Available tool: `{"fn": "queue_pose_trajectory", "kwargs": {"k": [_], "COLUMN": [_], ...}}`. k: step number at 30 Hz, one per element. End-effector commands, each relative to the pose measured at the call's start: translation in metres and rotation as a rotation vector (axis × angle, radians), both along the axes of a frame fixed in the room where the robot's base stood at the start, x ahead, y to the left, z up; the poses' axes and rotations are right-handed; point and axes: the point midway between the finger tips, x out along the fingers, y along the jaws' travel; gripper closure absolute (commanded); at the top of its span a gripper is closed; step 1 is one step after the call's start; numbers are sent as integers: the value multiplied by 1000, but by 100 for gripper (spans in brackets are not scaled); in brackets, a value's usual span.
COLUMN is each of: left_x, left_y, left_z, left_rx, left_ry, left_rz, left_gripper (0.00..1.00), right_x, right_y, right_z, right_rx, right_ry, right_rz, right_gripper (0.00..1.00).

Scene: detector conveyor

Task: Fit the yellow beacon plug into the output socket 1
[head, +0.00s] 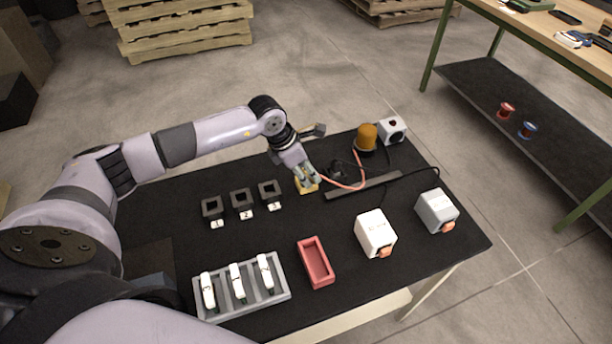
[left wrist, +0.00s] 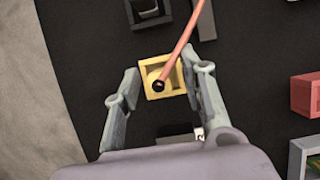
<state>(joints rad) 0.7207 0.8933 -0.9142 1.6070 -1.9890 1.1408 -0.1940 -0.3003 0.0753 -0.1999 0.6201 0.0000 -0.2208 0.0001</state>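The yellow beacon plug (head: 306,187) is at the table's middle, with an orange cable running toward the orange beacon (head: 367,137). My left gripper (head: 312,179) is down at the plug. In the left wrist view the square yellow plug (left wrist: 146,87) lies between the two fingertips of my left gripper (left wrist: 161,74). The fingers are very close on both sides, and whether they press on it is unclear. Output socket 1 (head: 212,207) is the leftmost of three black square sockets, its opening empty. My right gripper is out of view.
Sockets 2 (head: 242,198) and 3 (head: 269,189) stand right of socket 1. A grey rack (head: 285,295) with white pieces and a red tray (head: 303,246) are nearer. A black plug (head: 339,170), a dark bar (head: 362,186) and two boxes (head: 376,234) (head: 437,211) lie to the right.

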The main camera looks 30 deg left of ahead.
Motion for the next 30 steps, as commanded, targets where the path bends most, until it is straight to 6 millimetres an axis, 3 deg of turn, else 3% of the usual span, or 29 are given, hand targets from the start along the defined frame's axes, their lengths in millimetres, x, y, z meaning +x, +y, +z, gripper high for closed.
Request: {"fn": "queue_pose_trajectory", "kwargs": {"k": [15,30], "left_x": [0,1], "left_y": [0,0], "left_z": [1,4], "left_rx": [0,-1], "left_ry": [0,-2], "left_rz": [0,0], "left_gripper": [99,100], "right_x": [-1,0], "right_y": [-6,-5], "right_z": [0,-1], "right_rx": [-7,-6], "right_ry": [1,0], "right_rz": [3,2], "right_gripper": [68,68]}}
